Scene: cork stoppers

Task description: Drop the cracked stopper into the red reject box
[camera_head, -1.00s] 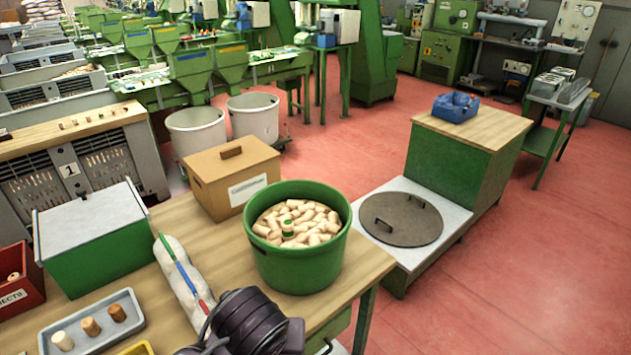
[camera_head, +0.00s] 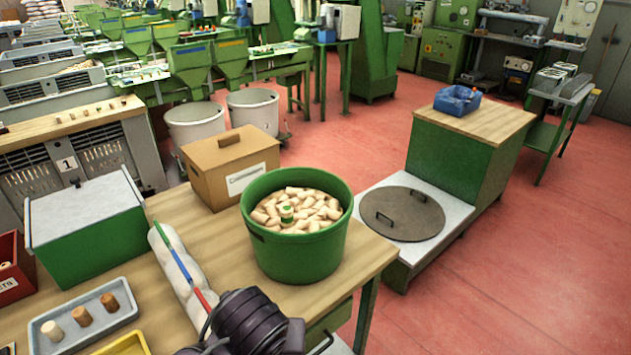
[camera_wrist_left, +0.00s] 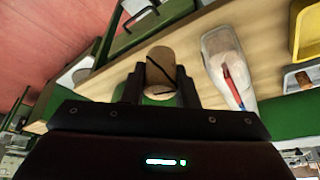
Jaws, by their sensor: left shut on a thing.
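In the left wrist view, my left gripper (camera_wrist_left: 160,88) is shut on a tan cork stopper (camera_wrist_left: 161,68) with dark crack lines across its face. The stopper sits between the two dark fingers, with the wooden table behind it. In the head view, a dark ribbed part of my arm shows at the bottom centre, but the fingers and held stopper cannot be made out there. The red reject box (camera_head: 14,286) is at the far left edge, partly cut off, with a white label and a pale stopper just visible inside. My right gripper is not in view.
A green tub (camera_head: 297,250) full of stoppers stands on the table (camera_head: 200,222). Left of it are a clear bag (camera_head: 182,265), a grey tray (camera_head: 45,345) with 3 stoppers and a green box with a grey lid (camera_head: 85,212). A cardboard box (camera_head: 228,190) stands behind.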

